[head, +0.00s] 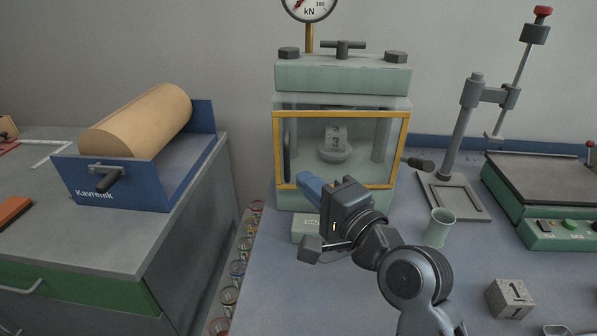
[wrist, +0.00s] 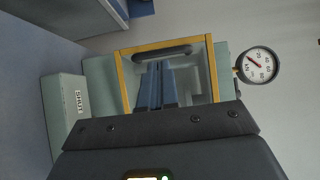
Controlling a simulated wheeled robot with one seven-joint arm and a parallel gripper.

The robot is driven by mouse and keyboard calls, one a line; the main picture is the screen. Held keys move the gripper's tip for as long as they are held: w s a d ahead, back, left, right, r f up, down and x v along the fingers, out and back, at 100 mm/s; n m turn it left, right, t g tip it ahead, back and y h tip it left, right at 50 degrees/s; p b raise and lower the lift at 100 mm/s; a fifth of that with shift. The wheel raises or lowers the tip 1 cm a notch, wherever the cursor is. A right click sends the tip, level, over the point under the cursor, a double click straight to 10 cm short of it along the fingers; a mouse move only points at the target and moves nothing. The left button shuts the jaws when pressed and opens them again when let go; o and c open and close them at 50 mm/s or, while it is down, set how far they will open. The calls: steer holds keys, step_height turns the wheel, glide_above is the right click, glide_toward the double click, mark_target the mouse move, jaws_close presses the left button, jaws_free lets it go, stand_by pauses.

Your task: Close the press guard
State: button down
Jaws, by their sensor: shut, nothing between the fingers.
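The press (head: 345,75) stands on the bench in the middle of the head view. Its guard (head: 340,114) is a clear panel in a yellow frame across the press front, with a dark upright handle (head: 286,160) at its left side. The guard looks flush or nearly so; I cannot tell whether a small gap is left. My gripper (head: 306,182) is shut and empty, its blue fingers in front of the guard's lower left. In the wrist view, turned sideways, the fingertips (wrist: 158,66) lie just below the handle (wrist: 162,52) and inside the yellow frame (wrist: 123,80). Contact cannot be told.
A green cup (head: 438,228), a grey stand (head: 455,190) and a numbered cube (head: 510,298) are to the right. A blue roller unit (head: 135,185) sits on the left cabinet, beyond a gap holding several rings.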

mark_target(289, 166)
steer(key=shift+x, duration=1.8)
steer(key=shift+w, duration=0.15)
steer(key=shift+w+a, duration=0.2)
steer(key=shift+w, duration=0.35)
steer(key=shift+w+a, duration=0.25)
steer(key=shift+w, duration=0.35)
steer(key=shift+r, duration=0.15)
steer(key=shift+d, duration=0.1)
